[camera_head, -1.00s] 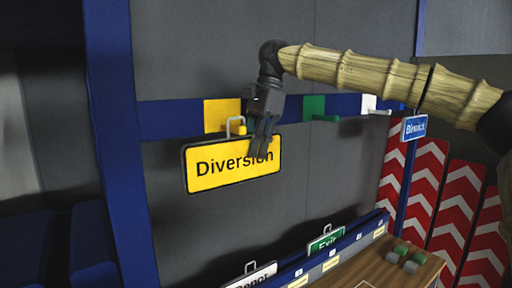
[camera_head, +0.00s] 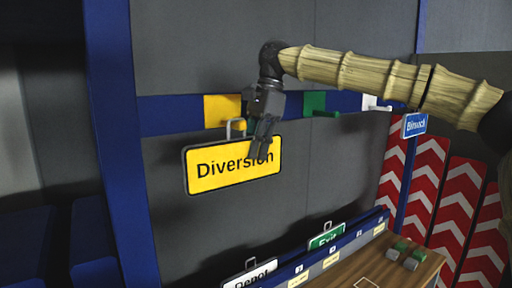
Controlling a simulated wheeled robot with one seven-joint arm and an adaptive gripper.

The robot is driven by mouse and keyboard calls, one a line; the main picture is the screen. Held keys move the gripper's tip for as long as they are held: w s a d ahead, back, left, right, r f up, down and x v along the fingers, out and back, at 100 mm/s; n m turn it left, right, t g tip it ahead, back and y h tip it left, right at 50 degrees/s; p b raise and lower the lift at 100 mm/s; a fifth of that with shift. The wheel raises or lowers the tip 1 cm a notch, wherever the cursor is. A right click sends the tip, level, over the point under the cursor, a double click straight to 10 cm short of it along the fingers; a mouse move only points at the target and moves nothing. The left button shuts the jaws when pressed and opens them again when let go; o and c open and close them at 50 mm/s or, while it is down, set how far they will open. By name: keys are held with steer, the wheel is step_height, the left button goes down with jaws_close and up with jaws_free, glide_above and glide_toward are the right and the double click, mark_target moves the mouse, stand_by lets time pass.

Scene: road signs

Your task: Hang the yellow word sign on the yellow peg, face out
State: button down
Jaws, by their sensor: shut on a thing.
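The yellow word sign (camera_head: 215,178), reading "Diversion", hangs upright with its lettering facing the camera, tilted slightly up to the right. A grey wire loop (camera_head: 230,127) rises from its top edge. My gripper (camera_head: 260,151) is shut on the sign at its upper right, covering part of the lettering. The yellow peg's square backing (camera_head: 222,108) is on the blue rail just behind and above the loop. The peg itself is mostly hidden by the gripper, so I cannot tell whether the loop is around it or in front of it.
A green peg (camera_head: 322,113) and a white peg (camera_head: 376,106) stick out to the right; a blue sign (camera_head: 414,125) is farther right. Below are a green "Exit" sign (camera_head: 326,238), a white "Depot" sign (camera_head: 250,274) and a wooden table (camera_head: 405,278). A blue post (camera_head: 122,150) stands left.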

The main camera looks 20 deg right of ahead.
steer(key=c, duration=1.4)
jaws_free()
steer(key=shift+o, duration=0.2)
steer(key=shift+f, duration=0.1)
steer(key=v, duration=1.2)
steer(key=shift+d, duration=0.1)
